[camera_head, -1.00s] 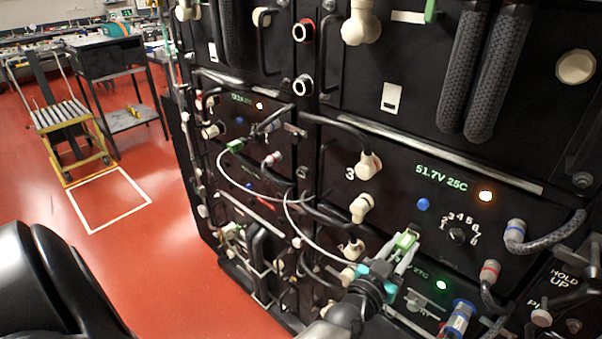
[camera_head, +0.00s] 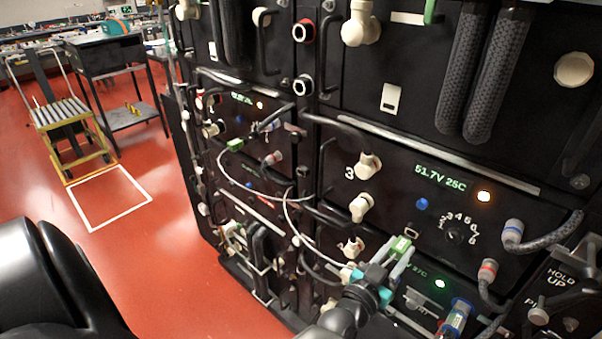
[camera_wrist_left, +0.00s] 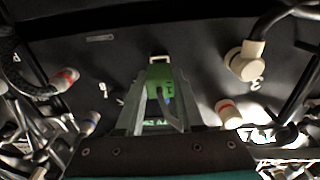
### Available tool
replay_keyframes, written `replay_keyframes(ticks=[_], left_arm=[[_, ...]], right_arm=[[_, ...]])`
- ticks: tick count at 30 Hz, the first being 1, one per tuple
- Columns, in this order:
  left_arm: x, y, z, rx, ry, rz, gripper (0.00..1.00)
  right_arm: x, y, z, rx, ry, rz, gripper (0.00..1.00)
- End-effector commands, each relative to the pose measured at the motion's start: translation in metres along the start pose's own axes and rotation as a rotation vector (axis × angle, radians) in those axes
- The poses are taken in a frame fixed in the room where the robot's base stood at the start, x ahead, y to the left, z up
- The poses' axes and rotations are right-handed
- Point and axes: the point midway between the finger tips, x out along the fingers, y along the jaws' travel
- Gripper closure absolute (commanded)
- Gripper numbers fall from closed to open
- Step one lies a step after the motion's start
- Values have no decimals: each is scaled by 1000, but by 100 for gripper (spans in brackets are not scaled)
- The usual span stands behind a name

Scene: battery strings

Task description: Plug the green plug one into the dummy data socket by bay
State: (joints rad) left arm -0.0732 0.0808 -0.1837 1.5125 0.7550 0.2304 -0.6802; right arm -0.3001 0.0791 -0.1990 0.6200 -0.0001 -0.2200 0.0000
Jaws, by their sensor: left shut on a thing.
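My left gripper (camera_head: 398,256) is shut on a green plug (camera_head: 401,244) in front of the black battery panel. In the left wrist view the green plug (camera_wrist_left: 158,82) sits between the two fingers, with a dark cable end on its near side. A small pale-framed socket (camera_head: 411,231) shows just beyond the plug, up and to the right. In the left wrist view this socket (camera_wrist_left: 160,60) is right above the plug's far end; a small gap seems to separate them. My right gripper is not in view.
A thin white cable (camera_head: 292,215) runs from another green connector (camera_head: 235,145) toward the gripper. Red floor lies open at left.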

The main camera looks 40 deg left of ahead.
Motion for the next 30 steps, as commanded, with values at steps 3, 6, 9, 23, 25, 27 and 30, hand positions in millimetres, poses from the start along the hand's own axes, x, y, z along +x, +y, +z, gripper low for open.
replay_keyframes(ticks=[3,6,9,23,25,27,30], left_arm=[[0,0,0,0,1,0,100],[-3,0,-1,1,0,0,100],[-9,0,-1,1,-1,0,100],[-37,0,-2,0,0,0,100],[-41,0,-2,0,0,0,100],[-45,0,-2,0,-1,1,100],[-48,0,-2,1,0,0,100]], right_arm=[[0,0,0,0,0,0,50],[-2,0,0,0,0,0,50],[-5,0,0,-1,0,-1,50],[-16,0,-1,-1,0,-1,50],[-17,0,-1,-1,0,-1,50],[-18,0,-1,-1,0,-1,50],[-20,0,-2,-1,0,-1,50]])
